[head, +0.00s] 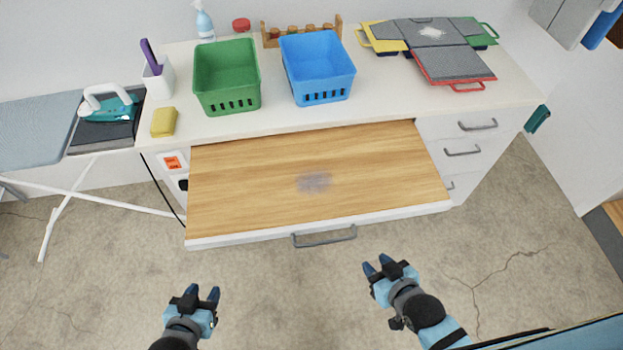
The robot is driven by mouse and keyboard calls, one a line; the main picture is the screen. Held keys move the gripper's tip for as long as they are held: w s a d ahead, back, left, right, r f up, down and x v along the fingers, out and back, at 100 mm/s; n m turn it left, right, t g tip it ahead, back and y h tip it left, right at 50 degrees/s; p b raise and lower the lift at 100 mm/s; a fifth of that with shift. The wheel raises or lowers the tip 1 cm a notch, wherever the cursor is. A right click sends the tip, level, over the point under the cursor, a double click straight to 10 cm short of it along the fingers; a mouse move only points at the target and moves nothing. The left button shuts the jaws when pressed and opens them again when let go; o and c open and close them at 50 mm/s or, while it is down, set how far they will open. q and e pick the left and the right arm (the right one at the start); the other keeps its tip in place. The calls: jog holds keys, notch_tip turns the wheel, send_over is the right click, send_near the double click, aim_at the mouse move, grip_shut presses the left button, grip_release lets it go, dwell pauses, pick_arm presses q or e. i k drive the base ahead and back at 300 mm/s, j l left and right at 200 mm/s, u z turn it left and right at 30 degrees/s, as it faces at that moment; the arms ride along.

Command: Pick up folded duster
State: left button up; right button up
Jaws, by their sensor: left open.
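A small yellow folded pad (164,122), which looks like the folded duster, lies on the white countertop near its left front edge, beside the iron's stand. My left gripper (203,292) is open and empty, low in the picture over the floor, well short of the pad. My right gripper (378,265) is open and empty, in front of the drawer handle and far from the pad.
A wooden pull-out surface (250,190) with a grey smudge (314,182) extends from the counter, with a handle (325,237) in front. A white cup (158,80), green basket (227,80) and blue basket (318,70) stand behind. An iron (108,104) sits left.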

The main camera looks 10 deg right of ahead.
aim_at(165, 119)
jog(key=i+j, duration=0.1)
jog(key=j, duration=0.35)
jog(key=i+j, duration=0.1)
jog(key=j, duration=0.35)
jog(key=i+j, duration=0.1)
jog(key=j, duration=0.35)
jog(key=i+j, duration=0.1)
jog(key=j, duration=0.4)
jog(key=i+j, duration=0.1)
jog(key=j, duration=0.35)
jog(key=j+z, duration=0.15)
jog(key=z, duration=0.2)
jog(key=j+z, duration=0.15)
jog(key=z, duration=0.2)
jog(key=j+z, duration=0.15)
jog(key=z, duration=0.2)
jog(key=i, duration=0.05)
